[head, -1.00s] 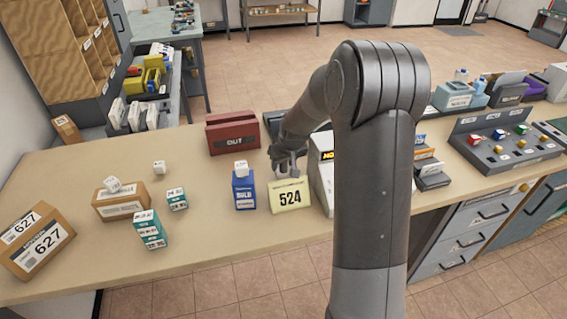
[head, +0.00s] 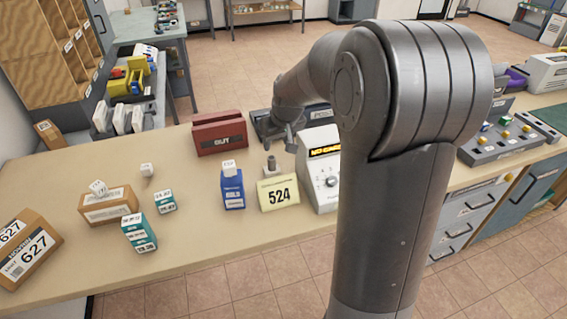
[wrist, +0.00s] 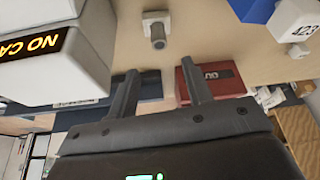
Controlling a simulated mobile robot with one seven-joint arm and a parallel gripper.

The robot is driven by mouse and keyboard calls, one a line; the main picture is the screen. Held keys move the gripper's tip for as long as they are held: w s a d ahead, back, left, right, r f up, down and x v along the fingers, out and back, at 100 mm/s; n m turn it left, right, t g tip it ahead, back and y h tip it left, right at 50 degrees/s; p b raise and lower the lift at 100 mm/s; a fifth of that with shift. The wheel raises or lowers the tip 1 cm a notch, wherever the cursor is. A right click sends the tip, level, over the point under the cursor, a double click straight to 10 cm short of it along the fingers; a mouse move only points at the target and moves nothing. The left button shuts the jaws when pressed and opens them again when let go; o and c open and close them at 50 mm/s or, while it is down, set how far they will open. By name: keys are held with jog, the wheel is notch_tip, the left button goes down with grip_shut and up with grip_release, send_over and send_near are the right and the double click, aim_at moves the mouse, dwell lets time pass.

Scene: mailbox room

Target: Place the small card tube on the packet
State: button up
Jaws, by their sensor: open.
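A small grey-brown cylinder (head: 270,162), which looks like the card tube, stands upright behind the yellow 524 sign. It appears to rest on a small pale block (head: 266,174), likely the packet, partly hidden by the sign. In the wrist view the tube (wrist: 157,39) is seen end-on against the pale block (wrist: 151,16), ahead of the fingertips and apart from them. My gripper (head: 284,141) is open and empty, above and behind the tube. Its two spread fingers (wrist: 158,72) also show in the wrist view.
A red OUT tray (head: 220,138) is behind. Several boxes stand at the left, with bare counter between.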

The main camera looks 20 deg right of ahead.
jog(key=s+a+r, duration=0.2)
jog(key=s+r, duration=0.2)
jog(key=s, duration=0.4)
jog(key=s+a+r, duration=0.2)
jog(key=s+r, duration=0.3)
jog(key=s, duration=0.2)
jog(key=s+a+m+t, duration=0.1)
jog(key=s, duration=1.4)
jog(key=shift+s+a+m+h, duration=0.2)
jog(key=shift+a+m+h, duration=0.1)
jog(key=shift+m, duration=0.1)
